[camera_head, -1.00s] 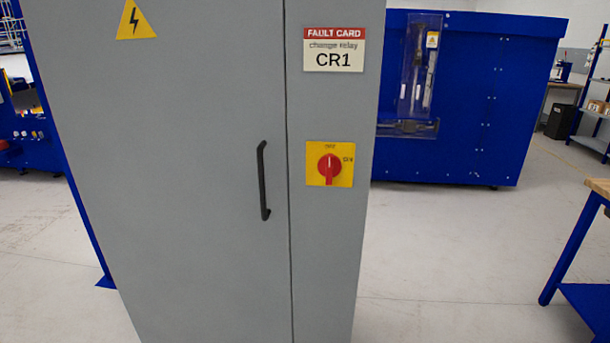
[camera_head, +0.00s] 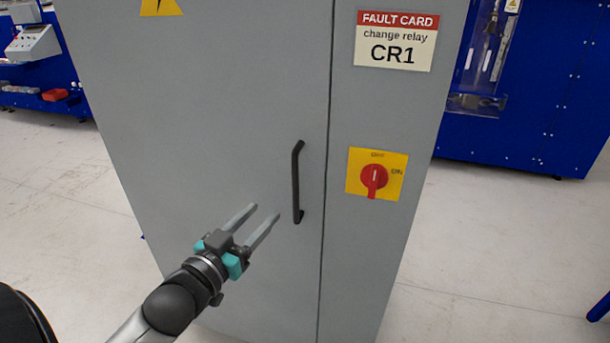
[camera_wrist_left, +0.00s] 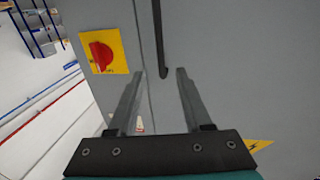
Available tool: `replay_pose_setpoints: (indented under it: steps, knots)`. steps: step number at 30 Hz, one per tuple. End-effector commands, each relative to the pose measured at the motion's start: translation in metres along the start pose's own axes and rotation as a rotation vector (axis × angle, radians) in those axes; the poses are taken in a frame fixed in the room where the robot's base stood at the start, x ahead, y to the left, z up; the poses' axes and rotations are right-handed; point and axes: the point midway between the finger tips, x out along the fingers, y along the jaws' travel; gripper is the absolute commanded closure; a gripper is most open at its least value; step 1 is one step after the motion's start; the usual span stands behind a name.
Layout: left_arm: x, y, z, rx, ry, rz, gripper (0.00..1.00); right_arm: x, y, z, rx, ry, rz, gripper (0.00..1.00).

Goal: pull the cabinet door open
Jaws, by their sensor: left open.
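The grey cabinet door (camera_head: 215,100) is shut, its edge meeting the seam right of the handle. The black vertical bar handle (camera_head: 297,182) is on the door near that seam. My left gripper (camera_head: 267,212) is open and empty, its fingers pointing at the door just left of and below the handle's middle. In the left wrist view the handle (camera_wrist_left: 159,45) runs down to between the two fingertips (camera_wrist_left: 160,72) of the open gripper, beyond them. I see no contact with the handle. My right gripper is not in view.
A red rotary switch (camera_head: 374,180) on a yellow plate is right of the door seam, below a fault card (camera_head: 396,41) reading CR1. A blue machine (camera_head: 545,90) stands behind at right.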

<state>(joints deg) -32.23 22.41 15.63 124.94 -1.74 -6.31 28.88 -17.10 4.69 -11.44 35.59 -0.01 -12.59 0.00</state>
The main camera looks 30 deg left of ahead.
Motion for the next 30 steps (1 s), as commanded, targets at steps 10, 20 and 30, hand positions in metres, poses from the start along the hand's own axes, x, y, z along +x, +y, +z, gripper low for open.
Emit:
replay_pose_setpoints:
  steps: [10, 20, 30]
  knots:
    - [0.048, 0.000, -0.001, 0.001, 0.001, 0.000, 0.50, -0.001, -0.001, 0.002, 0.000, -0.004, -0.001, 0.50]
    - [0.094, 0.000, -0.001, 0.002, 0.001, -0.001, 0.50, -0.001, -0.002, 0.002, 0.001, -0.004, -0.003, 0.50]
    - [0.132, 0.000, 0.001, 0.001, -0.001, 0.000, 0.50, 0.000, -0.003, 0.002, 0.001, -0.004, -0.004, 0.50]
